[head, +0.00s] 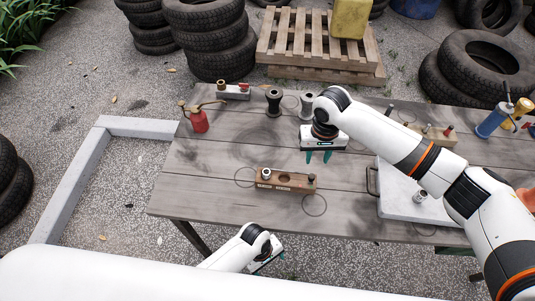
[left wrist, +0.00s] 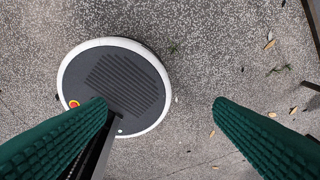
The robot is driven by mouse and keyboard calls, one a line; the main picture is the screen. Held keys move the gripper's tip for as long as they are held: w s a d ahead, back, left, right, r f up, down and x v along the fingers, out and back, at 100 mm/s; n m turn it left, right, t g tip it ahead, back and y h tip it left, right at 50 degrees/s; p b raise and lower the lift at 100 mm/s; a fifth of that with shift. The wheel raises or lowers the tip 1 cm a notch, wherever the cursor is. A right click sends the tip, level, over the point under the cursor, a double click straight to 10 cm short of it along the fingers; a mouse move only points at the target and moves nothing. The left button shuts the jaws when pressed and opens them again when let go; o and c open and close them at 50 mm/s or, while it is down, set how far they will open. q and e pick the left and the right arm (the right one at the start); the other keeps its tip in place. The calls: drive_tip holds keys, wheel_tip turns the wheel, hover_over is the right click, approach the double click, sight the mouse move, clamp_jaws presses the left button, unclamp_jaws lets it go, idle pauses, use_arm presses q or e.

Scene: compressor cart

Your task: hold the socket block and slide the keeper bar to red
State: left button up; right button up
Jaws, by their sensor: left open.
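A brown wooden block (head: 286,181) with a dark round socket and small upright fittings lies on the table's near middle. A grey block (head: 232,92) with a brass fitting and a small red part sits at the back left edge. Which one carries the keeper bar is too small to tell. My right gripper (head: 319,157) is open and empty, fingers down, above the table behind the wooden block. My left gripper (head: 267,264) is low in front of the table's near edge.
The grey plank table (head: 210,170) holds a red oil can (head: 198,120), two dark-and-grey knobs, a white tray (head: 395,200) at right and a wooden rack behind my right arm. Blue and yellow tools stand far right. Bare planks surround the wooden block.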

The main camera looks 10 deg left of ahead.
use_arm(q)
drive_tip(key=w+d+r+n+g, duration=0.1)
drive_tip(key=w+d+r+n, duration=0.15)
drive_tip(key=r, duration=0.35)
drive_tip(key=w+d+r+n, duration=0.1)
drive_tip(key=d+r+n, duration=0.15)
drive_tip(key=r, duration=0.45)
wheel_tip(320, 180, up, 10)
drive_tip(key=n+t+y, duration=0.2)
drive_tip(key=n, duration=0.2)
hover_over(267, 172)
wheel_tip(267, 172, down, 12)
drive_tip(key=shift+c, duration=0.2)
